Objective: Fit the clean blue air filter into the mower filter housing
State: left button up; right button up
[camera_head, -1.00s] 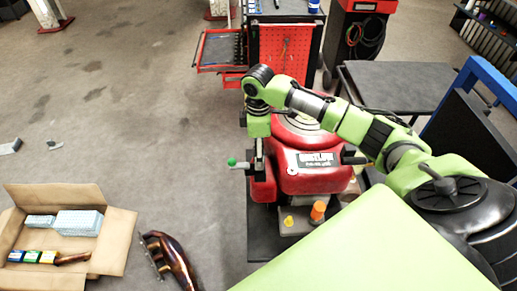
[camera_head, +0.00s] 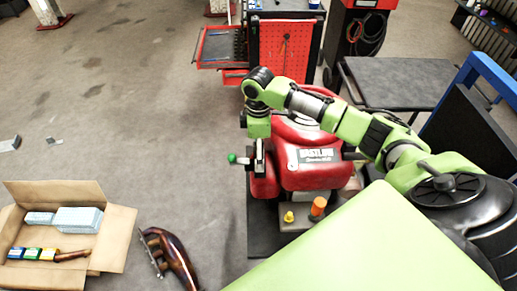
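The red mower (camera_head: 312,165) stands in the middle on a dark base. My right arm reaches over it from the right, and its gripper (camera_head: 259,165) points down at the mower's left side. The fingers are small and dark there, so I cannot tell whether they hold anything. A green-tipped knob or lever (camera_head: 233,158) sticks out left beside the gripper. The filter housing cannot be made out behind the arm and gripper. No clearly blue air filter can be identified; a pale blue block (camera_head: 78,219) lies in the cardboard box. My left gripper is not in view.
The open cardboard box (camera_head: 112,240) at lower left also holds small coloured packs (camera_head: 32,253). A bronze-purple curved part (camera_head: 176,260) lies beside it. A red tool cabinet (camera_head: 285,50) and a dark cart (camera_head: 398,82) stand behind. The floor left of the mower is mostly clear.

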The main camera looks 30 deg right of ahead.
dwell(0.3)
jog(key=shift+w+r, duration=0.1)
jog(key=shift+r, duration=0.15)
notch_tip(320, 180, up, 11)
jog(key=shift+r, duration=0.2)
jog(key=shift+f, duration=0.1)
dwell(0.5)
